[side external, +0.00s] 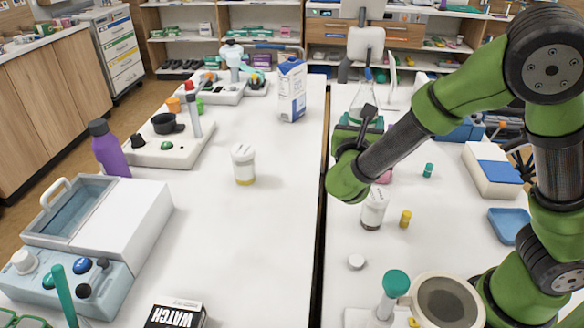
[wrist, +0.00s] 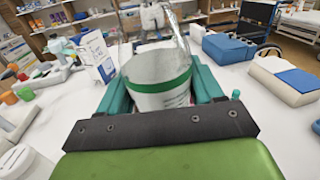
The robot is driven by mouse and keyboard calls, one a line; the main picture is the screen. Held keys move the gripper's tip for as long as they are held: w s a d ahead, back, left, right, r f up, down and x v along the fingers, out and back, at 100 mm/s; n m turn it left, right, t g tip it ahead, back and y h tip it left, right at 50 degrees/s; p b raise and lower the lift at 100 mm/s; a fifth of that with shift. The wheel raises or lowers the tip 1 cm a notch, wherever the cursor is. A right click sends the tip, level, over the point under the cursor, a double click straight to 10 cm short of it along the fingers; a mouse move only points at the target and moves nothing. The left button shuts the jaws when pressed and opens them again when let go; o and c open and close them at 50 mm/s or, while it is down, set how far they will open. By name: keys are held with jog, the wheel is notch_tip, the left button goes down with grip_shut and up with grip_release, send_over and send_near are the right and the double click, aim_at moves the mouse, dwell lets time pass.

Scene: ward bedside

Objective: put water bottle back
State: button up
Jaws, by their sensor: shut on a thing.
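The water bottle (side external: 366,97) is clear and tapered, with a thin neck, and stands upright in the side view. In the wrist view the bottle (wrist: 158,72) shows a green band and a pale label. My gripper (side external: 355,124) is shut on it, with a teal finger on each side in the wrist view (wrist: 160,92). My gripper hides the bottle's lower part in the side view, so I cannot tell whether its base touches the table.
A blue-white carton (side external: 292,92) and a white lidded jar (side external: 243,165) stand on the left table. Another jar (side external: 373,210) and a yellow vial (side external: 405,219) stand near my arm. A dark gap (side external: 322,190) separates the tables. The left table's middle has free room.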

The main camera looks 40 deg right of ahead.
jog(key=s+d+f+m+g+h, duration=0.3)
jog(key=s+d+f+m+g, duration=0.4)
jog(key=s+d+g, duration=0.5)
jog(key=s+a+f+m+g+y, duration=0.1)
jog(key=s+m+g, duration=0.6)
jog(key=s, duration=0.8)
jog(key=shift+a+f+g+y, duration=0.2)
jog(key=shift+a+g+y, duration=0.5)
jog(key=shift+g+y, duration=0.45)
jog(key=shift+w, duration=0.1)
jog(key=w+d+f, duration=0.4)
jog(key=w+d, duration=0.6)
jog(key=w, duration=0.2)
jog(key=shift+d+f, duration=0.3)
